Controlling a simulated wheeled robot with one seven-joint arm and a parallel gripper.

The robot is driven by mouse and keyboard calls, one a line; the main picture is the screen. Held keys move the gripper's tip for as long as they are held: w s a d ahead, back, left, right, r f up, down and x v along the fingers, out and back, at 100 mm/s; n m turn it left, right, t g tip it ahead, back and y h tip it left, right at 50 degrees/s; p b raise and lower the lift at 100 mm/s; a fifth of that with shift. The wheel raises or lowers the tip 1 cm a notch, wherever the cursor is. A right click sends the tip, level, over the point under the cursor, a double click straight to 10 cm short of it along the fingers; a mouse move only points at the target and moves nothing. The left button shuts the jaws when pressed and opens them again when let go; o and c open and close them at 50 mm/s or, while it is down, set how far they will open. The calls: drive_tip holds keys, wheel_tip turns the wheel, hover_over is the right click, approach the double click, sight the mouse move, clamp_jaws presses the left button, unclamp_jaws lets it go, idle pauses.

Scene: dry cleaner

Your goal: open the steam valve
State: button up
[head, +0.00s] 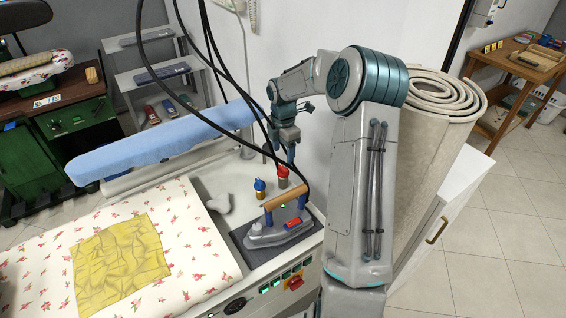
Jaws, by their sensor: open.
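Two small valves stand on the ironing table's top behind the iron. One has a red cap (283,172) and the other a blue cap (259,185), both on brass-coloured bodies. No label shows which is the steam valve. My gripper (289,157) points down just above and behind the red-capped valve, apart from it as far as I can tell. It is open and holds nothing visible. Its fingers are small in the view and partly overlapped by black hoses.
A steam iron (280,228) with a wooden handle rests on a dark pad (238,242) in front of the valves. Black hoses hang close to my gripper. A blue sleeve board (165,140) stands left. A yellow cloth (120,262) lies on the floral cover. A rolled carpet stands right.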

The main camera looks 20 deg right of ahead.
sight(283, 168)
wheel_tip(283, 168, down, 6)
drive_tip(key=shift+p, duration=0.35)
drive_tip(key=c, duration=1)
